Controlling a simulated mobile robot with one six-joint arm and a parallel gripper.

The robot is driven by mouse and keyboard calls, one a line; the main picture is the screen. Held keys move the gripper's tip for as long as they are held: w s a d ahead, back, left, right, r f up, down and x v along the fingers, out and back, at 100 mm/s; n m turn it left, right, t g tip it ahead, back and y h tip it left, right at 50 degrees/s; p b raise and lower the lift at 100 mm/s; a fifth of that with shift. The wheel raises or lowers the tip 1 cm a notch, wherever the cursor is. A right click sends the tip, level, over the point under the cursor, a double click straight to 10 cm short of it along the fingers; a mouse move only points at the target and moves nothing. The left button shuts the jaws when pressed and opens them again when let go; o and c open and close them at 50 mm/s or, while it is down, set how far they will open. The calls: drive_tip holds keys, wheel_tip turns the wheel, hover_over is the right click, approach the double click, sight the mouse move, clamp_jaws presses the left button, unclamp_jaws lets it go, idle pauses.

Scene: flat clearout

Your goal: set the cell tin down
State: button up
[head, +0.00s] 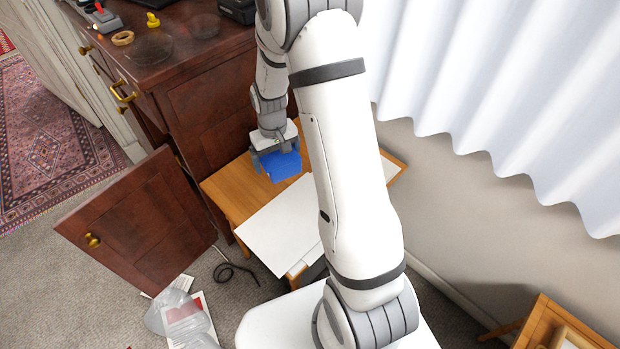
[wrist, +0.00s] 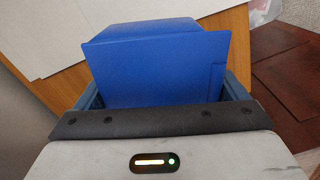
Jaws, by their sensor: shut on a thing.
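The cell tin (head: 283,166) is a blue box. My gripper (head: 276,156) is shut on it and holds it over the small wooden table (head: 228,194), near the back end by the dark cabinet. In the wrist view the blue tin (wrist: 160,68) fills the space between the fingers, with wood and a white sheet behind it. I cannot tell whether the underside of the tin touches the table. A white sheet or board (head: 277,229) lies on the table, in front of the tin.
The dark wooden cabinet (head: 215,105) stands behind, its door (head: 140,215) open at left. A black cable (head: 228,270) and a clear bag with papers (head: 180,315) lie on the carpet. A white curtain (head: 490,80) hangs at right. Bare wood shows at the table's left.

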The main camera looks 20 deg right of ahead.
sight(299, 190)
drive_tip(key=d+b, duration=0.1)
drive_tip(key=b, duration=0.1)
drive_tip(key=d+f+n+b, duration=0.1)
drive_tip(key=d+f+b, duration=0.1)
drive_tip(key=b, duration=0.1)
drive_tip(key=shift+s+f+n+b, duration=0.15)
drive_tip(key=shift+s+n+b, duration=0.15)
drive_tip(key=shift+n, duration=0.1)
drive_tip(key=b, duration=0.1)
drive_tip(key=d+n+b, duration=0.1)
drive_tip(key=s+d+b, duration=0.1)
drive_tip(key=b, duration=0.1)
drive_tip(key=shift+d+f, duration=0.1)
drive_tip(key=shift+f, duration=0.15)
drive_tip(key=shift+n, duration=0.3)
drive_tip(key=shift+f+b, duration=1.05)
drive_tip(key=shift+f, duration=3.75)
drive_tip(key=shift+f, duration=0.1)
drive_tip(key=o, duration=0.9)
drive_tip(key=shift+f, duration=0.15)
drive_tip(key=shift+o, duration=0.7)
